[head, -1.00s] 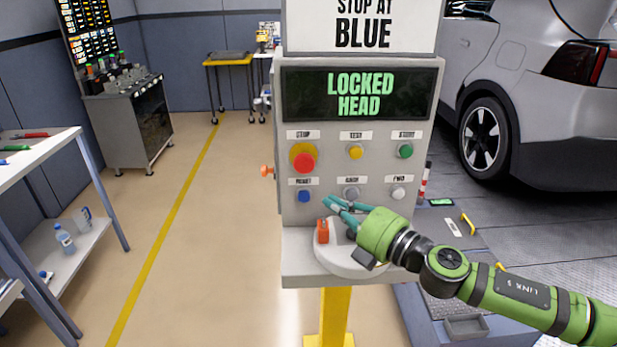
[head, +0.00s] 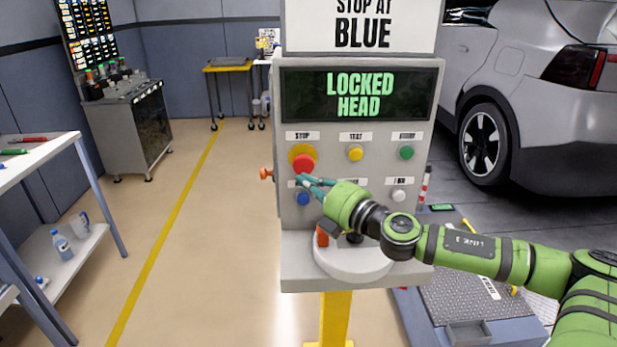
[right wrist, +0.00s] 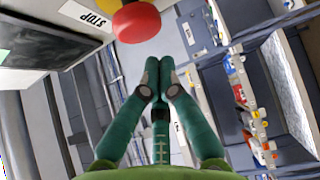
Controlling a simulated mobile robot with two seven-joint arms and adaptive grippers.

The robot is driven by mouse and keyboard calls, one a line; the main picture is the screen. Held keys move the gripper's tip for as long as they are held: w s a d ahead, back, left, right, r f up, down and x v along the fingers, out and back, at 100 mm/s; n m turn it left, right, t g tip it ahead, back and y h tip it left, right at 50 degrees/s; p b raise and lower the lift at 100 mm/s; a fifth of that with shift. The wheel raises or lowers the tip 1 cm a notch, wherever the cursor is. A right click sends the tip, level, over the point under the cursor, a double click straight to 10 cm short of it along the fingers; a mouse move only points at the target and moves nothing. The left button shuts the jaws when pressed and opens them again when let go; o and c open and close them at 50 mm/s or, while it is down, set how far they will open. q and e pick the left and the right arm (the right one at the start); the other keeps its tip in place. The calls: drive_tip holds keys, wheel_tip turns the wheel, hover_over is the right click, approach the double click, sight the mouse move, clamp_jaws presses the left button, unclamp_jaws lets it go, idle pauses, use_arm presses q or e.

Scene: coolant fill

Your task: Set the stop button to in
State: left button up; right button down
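The stop button (head: 303,164) is a red mushroom head on a yellow collar, under a STOP label at the upper left of the grey panel's buttons. It stands out from the panel; I cannot tell whether it is in. The right wrist view shows the red button (right wrist: 137,22) at the top, just beyond my fingertips. My right gripper (head: 304,181) is just below and in front of the button. In the right wrist view its teal fingertips (right wrist: 160,62) are together, with nothing between them. No contact with the button is clear. My left gripper is out of view.
The panel display (head: 360,94) reads LOCKED HEAD. A blue button (head: 303,198) sits close below the stop button, with yellow (head: 356,153), green (head: 406,153) and white (head: 398,196) ones to the right. A ledge (head: 297,270) with an orange part (head: 321,236) lies below.

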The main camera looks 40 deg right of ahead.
sight(302, 170)
drive_tip(key=shift+w+d, duration=0.5)
drive_tip(key=shift+w, duration=0.25)
drive_tip(key=shift+r, duration=0.1)
drive_tip(key=shift+w+d+p, duration=0.45)
drive_tip(key=shift+w+d, duration=0.15)
drive_tip(key=shift+w, duration=0.15)
